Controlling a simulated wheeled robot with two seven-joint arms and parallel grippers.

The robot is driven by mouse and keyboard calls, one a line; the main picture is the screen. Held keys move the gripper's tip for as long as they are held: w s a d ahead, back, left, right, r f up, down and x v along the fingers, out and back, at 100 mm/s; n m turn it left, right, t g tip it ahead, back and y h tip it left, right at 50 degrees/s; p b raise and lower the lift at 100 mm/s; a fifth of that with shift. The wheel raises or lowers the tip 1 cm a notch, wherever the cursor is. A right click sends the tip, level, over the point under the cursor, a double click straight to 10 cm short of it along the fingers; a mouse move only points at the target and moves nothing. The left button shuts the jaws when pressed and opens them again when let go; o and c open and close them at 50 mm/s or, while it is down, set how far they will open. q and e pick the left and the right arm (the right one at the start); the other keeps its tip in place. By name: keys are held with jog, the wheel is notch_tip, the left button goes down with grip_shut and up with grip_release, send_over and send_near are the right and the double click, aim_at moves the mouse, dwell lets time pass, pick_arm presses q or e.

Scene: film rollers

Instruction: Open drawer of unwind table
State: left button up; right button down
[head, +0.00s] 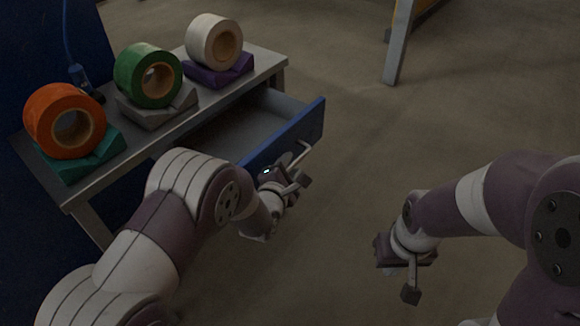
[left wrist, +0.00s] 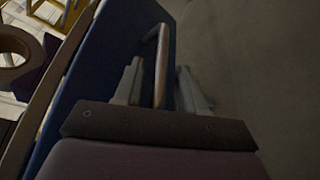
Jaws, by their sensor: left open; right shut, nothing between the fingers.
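The unwind table (head: 268,62) stands at the upper left in the head view. Its drawer (head: 232,126) is pulled out, and the inside that shows looks empty. The drawer has a blue front (head: 310,122) with a metal bar handle (head: 300,158). My left gripper (head: 300,180) is at the handle and open. In the left wrist view, the handle (left wrist: 161,65) stands between the two open fingers (left wrist: 160,90), nearer the left one. My right gripper (head: 411,292) is shut and empty, low over the floor to the right. My left arm hides part of the drawer front.
Orange (head: 62,122), green (head: 148,76) and white (head: 214,42) rolls rest on teal, grey and purple holders on the tabletop. A metal leg with yellow (head: 398,45) stands at the back right. The floor (head: 400,130) between the drawer and my right arm is clear.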

pick_arm(q)
jog(key=shift+r, duration=0.1)
jog(key=shift+s+a+r, duration=0.1)
jog(key=shift+s, duration=0.3)
jog(key=p+v, duration=0.3)
jog(key=v, duration=0.8)
jog(key=shift+s+a, duration=0.2)
jog(key=shift+s, duration=0.2)
